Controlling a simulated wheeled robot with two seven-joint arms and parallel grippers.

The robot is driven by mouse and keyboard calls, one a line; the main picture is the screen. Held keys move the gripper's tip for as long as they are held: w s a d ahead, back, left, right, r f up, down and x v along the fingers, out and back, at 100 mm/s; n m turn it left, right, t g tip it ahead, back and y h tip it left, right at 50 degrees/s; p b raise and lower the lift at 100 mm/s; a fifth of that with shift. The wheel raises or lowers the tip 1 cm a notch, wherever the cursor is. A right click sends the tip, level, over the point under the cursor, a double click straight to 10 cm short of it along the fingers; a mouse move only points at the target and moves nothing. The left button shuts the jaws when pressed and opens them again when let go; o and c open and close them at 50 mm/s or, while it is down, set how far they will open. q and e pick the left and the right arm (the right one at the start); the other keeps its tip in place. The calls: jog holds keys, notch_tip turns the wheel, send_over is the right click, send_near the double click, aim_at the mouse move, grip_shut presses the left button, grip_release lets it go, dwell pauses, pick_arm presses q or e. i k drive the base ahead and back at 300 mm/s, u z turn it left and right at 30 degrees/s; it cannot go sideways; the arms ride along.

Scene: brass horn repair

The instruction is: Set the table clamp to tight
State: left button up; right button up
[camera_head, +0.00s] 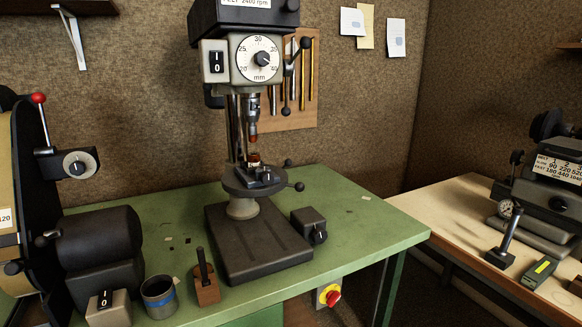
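A drill press (262,20) stands on the green bench in the middle of the view. Its round work table (240,188) sits on the column above a dark base plate (258,252). A short lever with a black ball (298,187) sticks out to the right at the table. A second dark knob (288,162) shows just behind the table. I cannot tell which of these is the table clamp, nor whether it is loose or tight. A small vise-like fixture with a copper-coloured piece (254,160) rests on the table. Neither of my grippers is in view.
A cup (159,298), a wooden block with a handle (206,288) and a belt machine (85,240) stand left. A red stop button (332,297) is at the front.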

aim_at(289, 162)
jog(key=k, duration=1.25)
jog(key=z, duration=0.7)
jog(key=i, duration=1.2)
jog(key=u, duration=0.5)
jog(key=i, duration=0.8)
jog(key=u, duration=0.8)
